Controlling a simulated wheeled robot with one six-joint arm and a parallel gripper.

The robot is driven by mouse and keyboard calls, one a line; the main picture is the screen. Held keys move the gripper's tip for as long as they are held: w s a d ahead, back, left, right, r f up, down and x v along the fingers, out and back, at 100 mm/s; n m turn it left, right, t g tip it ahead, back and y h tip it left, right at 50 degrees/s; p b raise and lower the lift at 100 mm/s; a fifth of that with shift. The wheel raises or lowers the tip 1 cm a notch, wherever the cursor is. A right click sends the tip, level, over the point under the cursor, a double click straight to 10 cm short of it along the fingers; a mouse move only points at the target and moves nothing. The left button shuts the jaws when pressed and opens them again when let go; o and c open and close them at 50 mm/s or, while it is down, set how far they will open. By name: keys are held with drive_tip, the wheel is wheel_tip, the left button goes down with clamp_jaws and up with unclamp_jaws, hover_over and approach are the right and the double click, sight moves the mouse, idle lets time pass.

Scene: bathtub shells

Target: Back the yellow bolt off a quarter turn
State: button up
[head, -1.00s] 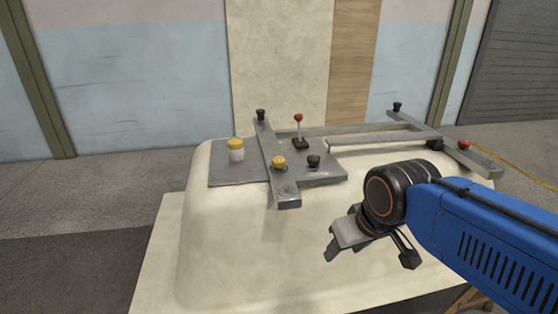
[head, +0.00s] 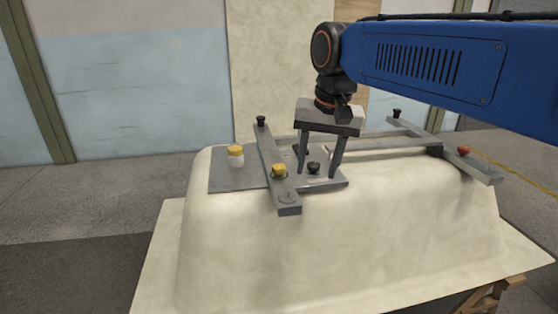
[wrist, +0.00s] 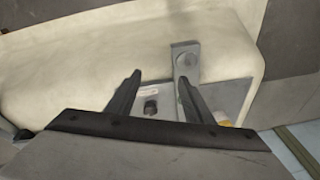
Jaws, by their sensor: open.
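My gripper (head: 316,174) is open, pointing down over the grey plate to the right of the bolt. Its fingers stand on either side of a black knob (head: 313,167) in the head view; whether they touch the plate is unclear. In the wrist view, the open gripper (wrist: 158,78) shows the black knob (wrist: 151,106) between its fingers; the right finger crosses the crossbar (wrist: 186,50), and I cannot make out the bolt there.
A white jar with a yellow cap (head: 236,155) stands left of the crossbar on the grey plate (head: 224,178). A black knob (head: 261,121) tops the bar's far end. A grey frame with a red knob (head: 463,151) lies at right. The red-topped lever is hidden behind my gripper.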

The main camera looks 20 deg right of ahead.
sight(279, 165)
drive_tip(key=w+a+r+m+g, duration=0.1)
drive_tip(key=w+a+r+m, duration=0.15)
drive_tip(key=w+r, duration=0.4)
drive_tip(key=w+a+r+m+g, duration=0.1)
drive_tip(key=w+a+r+m, duration=0.15)
drive_tip(key=w+r, duration=0.4)
drive_tip(key=f, duration=1.2)
drive_tip(key=w+f, duration=0.1)
drive_tip(key=f, duration=0.5)
drive_tip(key=shift+d+f, duration=0.15)
drive_tip(key=shift+d, duration=0.1)
drive_tip(key=c, duration=1)
